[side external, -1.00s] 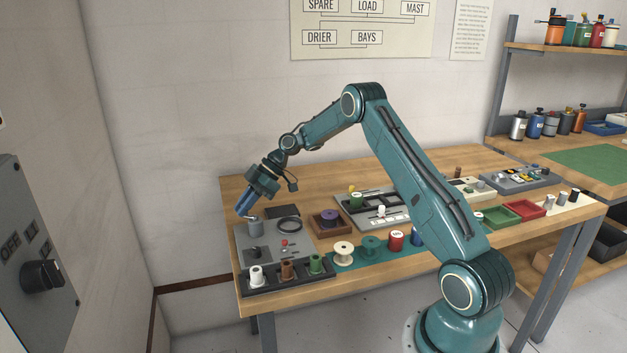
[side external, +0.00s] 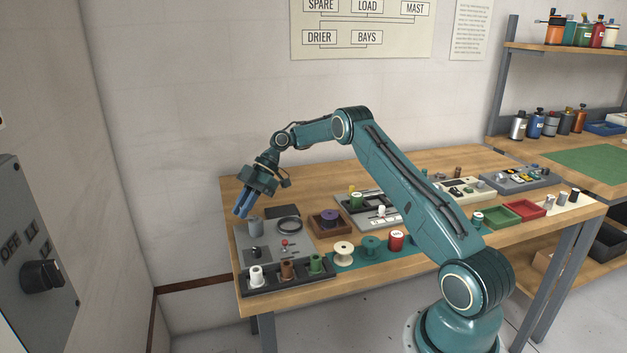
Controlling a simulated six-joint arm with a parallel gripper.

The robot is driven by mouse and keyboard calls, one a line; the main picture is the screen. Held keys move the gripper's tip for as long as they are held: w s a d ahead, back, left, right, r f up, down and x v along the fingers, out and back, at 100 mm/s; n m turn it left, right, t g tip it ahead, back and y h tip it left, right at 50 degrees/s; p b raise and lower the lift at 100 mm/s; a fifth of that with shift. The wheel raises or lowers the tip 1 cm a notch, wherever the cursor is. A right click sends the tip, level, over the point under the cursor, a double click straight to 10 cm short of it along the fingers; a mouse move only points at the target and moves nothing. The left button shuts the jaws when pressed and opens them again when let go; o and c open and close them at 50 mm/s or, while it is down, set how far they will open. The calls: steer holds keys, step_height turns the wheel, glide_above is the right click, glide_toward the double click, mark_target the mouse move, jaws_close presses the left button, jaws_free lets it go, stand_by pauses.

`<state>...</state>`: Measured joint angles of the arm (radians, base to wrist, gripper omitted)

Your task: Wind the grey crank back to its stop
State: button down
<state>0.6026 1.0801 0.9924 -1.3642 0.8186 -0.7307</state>
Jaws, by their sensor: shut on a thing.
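The grey crank's upright round body (side external: 256,228) stands at the back left of a grey panel (side external: 252,243) on the left end of the wooden bench. My gripper (side external: 240,214) points down at the crank's upper left, with its blue fingers shut on the crank's handle. The fingers hide the handle, and I cannot make out the crank arm's angle or the stop.
A black tray (side external: 289,282) with several spools is in front. A wooden box (side external: 329,223) with a purple spool stands further right. The wall is behind the bench.

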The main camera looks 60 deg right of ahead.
steer(key=shift+f, duration=0.1)
steer(key=c, duration=1.4)
jaws_free()
steer(key=shift+o, duration=0.2)
steer(key=shift+d+m+t, duration=0.15)
steer(key=shift+m+t, duration=0.45)
steer(key=shift+m, duration=0.1)
